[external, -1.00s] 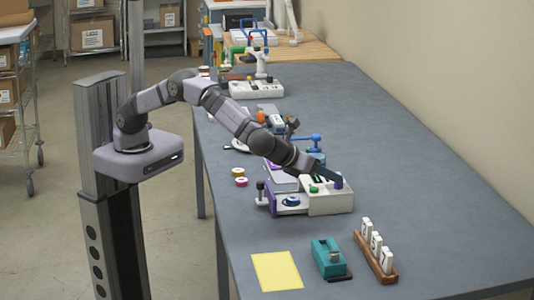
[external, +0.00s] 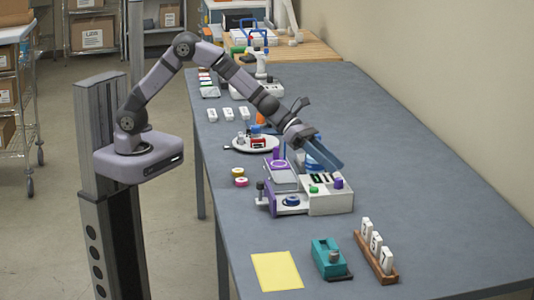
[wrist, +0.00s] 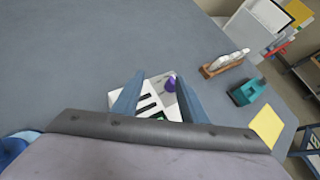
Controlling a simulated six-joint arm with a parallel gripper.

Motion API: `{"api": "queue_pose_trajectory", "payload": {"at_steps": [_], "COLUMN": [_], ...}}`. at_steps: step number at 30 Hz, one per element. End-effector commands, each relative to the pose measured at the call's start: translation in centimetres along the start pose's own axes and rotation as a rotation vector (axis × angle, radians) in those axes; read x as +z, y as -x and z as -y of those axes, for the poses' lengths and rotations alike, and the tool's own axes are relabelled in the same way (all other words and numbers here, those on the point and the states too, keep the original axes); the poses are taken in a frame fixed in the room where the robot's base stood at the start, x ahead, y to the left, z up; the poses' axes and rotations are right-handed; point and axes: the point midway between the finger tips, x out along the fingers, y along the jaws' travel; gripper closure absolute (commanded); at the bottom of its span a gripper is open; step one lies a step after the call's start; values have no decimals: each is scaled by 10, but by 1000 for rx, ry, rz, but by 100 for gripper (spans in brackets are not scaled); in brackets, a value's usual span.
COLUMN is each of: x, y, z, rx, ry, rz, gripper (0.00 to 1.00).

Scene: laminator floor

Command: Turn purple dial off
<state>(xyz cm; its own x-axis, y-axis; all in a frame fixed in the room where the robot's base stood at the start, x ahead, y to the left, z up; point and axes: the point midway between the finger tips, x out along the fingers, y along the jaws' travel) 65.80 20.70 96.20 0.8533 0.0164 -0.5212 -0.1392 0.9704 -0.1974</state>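The purple dial (external: 338,183) stands at the right end of the white laminator (external: 330,204). In the wrist view the purple dial (wrist: 171,85) is a small purple knob, close to the right fingertip in the picture. The white body (wrist: 150,100) with dark slots shows between the fingers. My gripper (external: 328,160) is above the machine and clear of the dial. In the wrist view my gripper (wrist: 157,78) has its two blue fingers apart with nothing held between them. The dial's pointer direction is too small to read.
A green button (external: 314,189) and a blue knob (external: 291,201) are on the machine. A teal device (external: 327,258), a wooden rack with white tags (external: 376,256) and a yellow sheet (external: 277,271) lie in front. The table's right side is clear.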

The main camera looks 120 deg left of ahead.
Motion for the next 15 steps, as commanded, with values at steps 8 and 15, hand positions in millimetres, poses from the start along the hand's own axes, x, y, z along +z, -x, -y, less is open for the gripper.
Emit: {"api": "queue_pose_trajectory", "payload": {"at_steps": [8,15], "x": [-18,-22], "y": [21,30], "z": [-1,3], "rx": [-210,-268], "ry": [-285,-362], "rz": [92,125], "gripper": [61,61]}}
